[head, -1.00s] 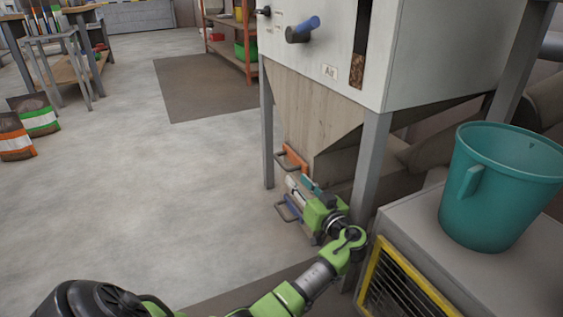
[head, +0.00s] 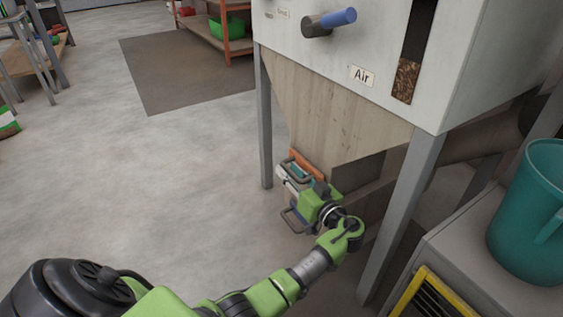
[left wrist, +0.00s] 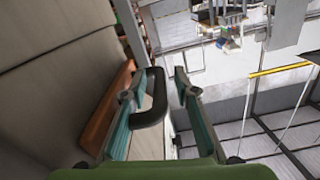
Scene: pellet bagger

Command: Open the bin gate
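The bin (head: 345,75) stands on grey legs, with a tapered wooden hopper (head: 325,110) below its white body. At the hopper's lower end is an orange gate plate (head: 307,163), also seen in the left wrist view (left wrist: 106,108), with a dark U-shaped handle (left wrist: 158,98). My left gripper (head: 298,176) is at this handle. In the left wrist view its teal-padded fingers (left wrist: 158,92) are apart, with the handle's bar between them, nearer the left finger. Contact is unclear. My right gripper is out of view.
A grey bin leg (head: 405,215) stands close to the right of my left arm. A teal bucket (head: 530,215) sits on a grey box with a yellow-framed grille (head: 440,292). Open floor (head: 170,180) lies to the left.

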